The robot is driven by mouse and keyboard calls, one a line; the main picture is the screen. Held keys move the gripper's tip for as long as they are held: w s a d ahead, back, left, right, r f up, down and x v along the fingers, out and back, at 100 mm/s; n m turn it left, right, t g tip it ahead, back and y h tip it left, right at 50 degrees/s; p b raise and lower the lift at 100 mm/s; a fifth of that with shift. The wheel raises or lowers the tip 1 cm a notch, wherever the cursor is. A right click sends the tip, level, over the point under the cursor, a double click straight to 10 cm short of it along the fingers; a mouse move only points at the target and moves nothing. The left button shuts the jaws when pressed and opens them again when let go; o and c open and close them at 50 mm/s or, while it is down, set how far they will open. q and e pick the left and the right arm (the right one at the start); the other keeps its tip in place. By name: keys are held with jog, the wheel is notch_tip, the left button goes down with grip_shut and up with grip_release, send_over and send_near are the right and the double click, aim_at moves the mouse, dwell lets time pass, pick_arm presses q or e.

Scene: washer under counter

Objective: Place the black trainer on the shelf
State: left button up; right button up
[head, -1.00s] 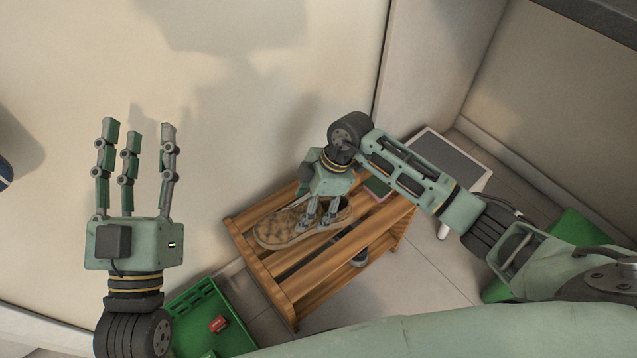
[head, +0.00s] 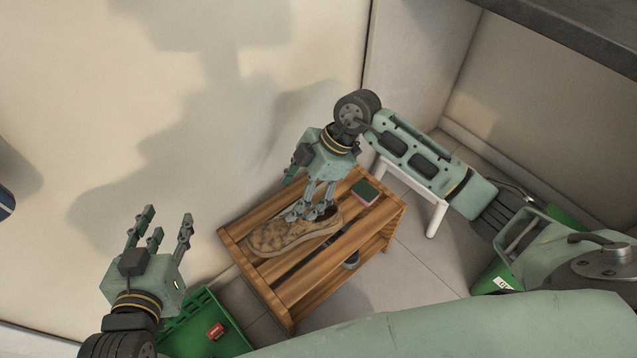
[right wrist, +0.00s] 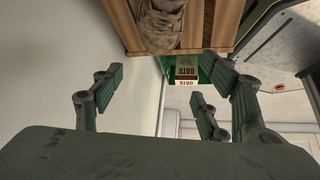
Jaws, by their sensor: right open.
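A tan, mottled shoe (head: 285,235) lies on the top slats of the wooden shelf (head: 340,255); it also shows at the top of the right wrist view (right wrist: 162,25). A dark object (head: 351,262), perhaps the black trainer, shows partly below the top slats; most of it is hidden. My right gripper (head: 312,212) is open above the heel end of the tan shoe. In the right wrist view its fingers are spread with nothing between them, and the shoe is beyond them. My left gripper (head: 160,228) is open and empty, left of the shelf.
A small green and red block (head: 365,193) lies on the shelf's back right corner. A green crate (head: 205,325) with a red item (head: 215,331) stands at the front left. A white-legged stand (head: 437,215) is right of the shelf.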

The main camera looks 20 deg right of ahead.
jog(key=s+a+r+n+t+y, duration=0.1)
jog(key=s+a+r+n+y, duration=0.1)
jog(key=a+r+y, duration=0.4)
jog(key=s+a+r+n+t+y, duration=0.1)
jog(key=s+a+r+y, duration=0.25)
jog(key=a+r, duration=0.5)
jog(key=w+d+r+m+t+y, duration=0.1)
jog(key=w+d+r+m+t, duration=0.1)
jog(key=d+r+m+t, duration=0.3)
jog(key=w+r+m+t+y, duration=0.2)
jog(key=r+t, duration=0.5)
jog(key=w+d+f+m+t+h, duration=0.25)
jog(key=d+m+t+h, duration=0.35)
jog(key=d+m+h, duration=0.3)
jog(key=s+d+f+m+g+h, duration=0.1)
jog(key=s+d+f+g+h, duration=0.1)
jog(key=f, duration=0.5)
jog(key=s+d+f+m+g+h, duration=0.2)
jog(key=s+d+f+g+h, duration=0.1)
jog(key=f, duration=0.5)
jog(key=shift+s+d+f+g+h, duration=0.15)
jog(key=shift+s+g+h, duration=0.65)
jog(key=shift+h, duration=0.15)
